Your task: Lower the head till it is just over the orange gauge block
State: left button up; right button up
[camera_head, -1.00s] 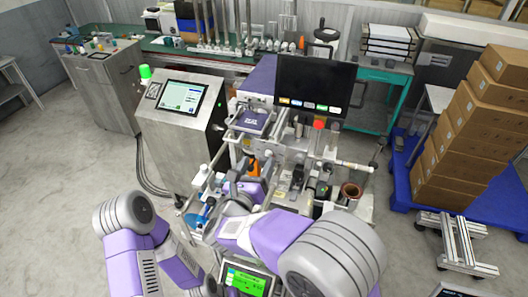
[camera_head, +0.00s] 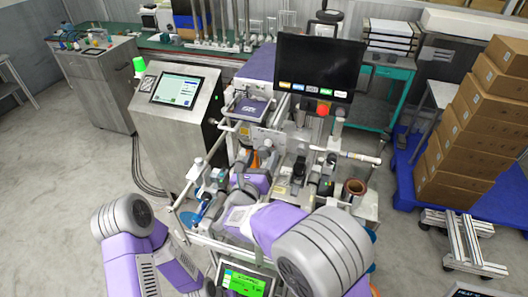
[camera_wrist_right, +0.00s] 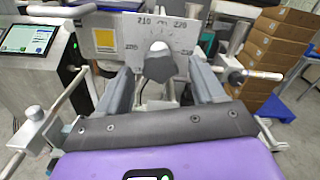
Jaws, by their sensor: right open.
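In the right wrist view the open gripper (camera_wrist_right: 160,70) has one finger on each side of a dark knob (camera_wrist_right: 157,64). The knob is in front of a pale scale plate (camera_wrist_right: 150,36) marked 210, 220 and 230. Contact cannot be told. The head is not clearly distinguishable. My left gripper is not in view.
A black monitor (camera_head: 318,65) stands above the machine, and a steel cabinet with a touchscreen (camera_head: 176,89) is to its left. Bars and rollers crowd round the gripper. A brown reel (camera_head: 354,187) is at the right. Stacked cartons (camera_head: 470,140) stand on a blue pallet.

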aim_at(263, 155)
jog(key=shift+x, duration=1.5)
